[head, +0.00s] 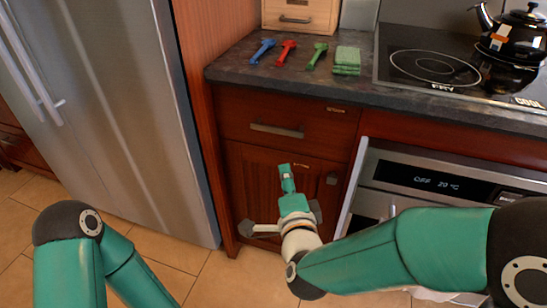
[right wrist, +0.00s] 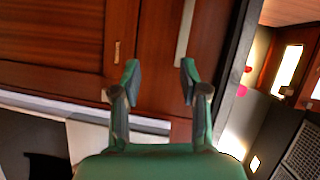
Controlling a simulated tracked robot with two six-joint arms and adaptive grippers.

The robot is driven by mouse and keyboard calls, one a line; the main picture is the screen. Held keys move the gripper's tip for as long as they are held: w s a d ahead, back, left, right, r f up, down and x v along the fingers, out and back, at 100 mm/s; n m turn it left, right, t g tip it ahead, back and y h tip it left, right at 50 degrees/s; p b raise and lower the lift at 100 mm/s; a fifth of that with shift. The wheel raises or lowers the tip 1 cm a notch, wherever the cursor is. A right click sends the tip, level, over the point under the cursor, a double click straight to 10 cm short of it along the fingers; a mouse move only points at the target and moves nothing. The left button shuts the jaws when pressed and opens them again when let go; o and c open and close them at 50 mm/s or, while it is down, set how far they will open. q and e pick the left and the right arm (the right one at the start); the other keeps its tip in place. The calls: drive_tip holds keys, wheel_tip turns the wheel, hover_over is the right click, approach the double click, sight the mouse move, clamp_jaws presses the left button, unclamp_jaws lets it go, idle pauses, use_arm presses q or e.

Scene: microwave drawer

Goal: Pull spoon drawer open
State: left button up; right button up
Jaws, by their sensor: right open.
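The spoon drawer (head: 237,122) is a reddish-brown wooden front under the countertop, and it looks shut. Its grey metal bar handle (head: 277,130) runs across its middle. My right gripper (head: 287,178) is in front of the cabinet door, below the handle and apart from it. In the right wrist view, my right gripper (right wrist: 160,72) is open, with nothing between its fingers. There the handle (right wrist: 185,32) shows as an upright bar beyond the fingertip on the right. My left arm enters at the lower left of the head view; its gripper is out of sight.
A cabinet door (head: 255,180) lies below the drawer. A steel fridge (head: 120,110) stands left and an oven (head: 430,180) right. On the countertop (head: 230,70) lie a blue spoon (head: 262,51), a red spoon (head: 286,51), a green spoon (head: 317,56) and green cloths (head: 347,60).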

sight(277, 132)
use_arm(q)
wheel_tip(277, 132, down, 3)
drive_tip(key=shift+r+b, duration=0.1)
drive_tip(key=shift+b, duration=0.55)
use_arm(e)
drive_tip(key=w, duration=0.5)
drive_tip(key=w+a+r+m+t, duration=0.1)
drive_tip(key=w, duration=0.4)
drive_tip(key=w+a+r+m, duration=0.1)
drive_tip(key=w, duration=0.5)
drive_tip(key=shift+r+h, duration=0.15)
drive_tip(key=shift+h, duration=0.15)
clamp_jaws()
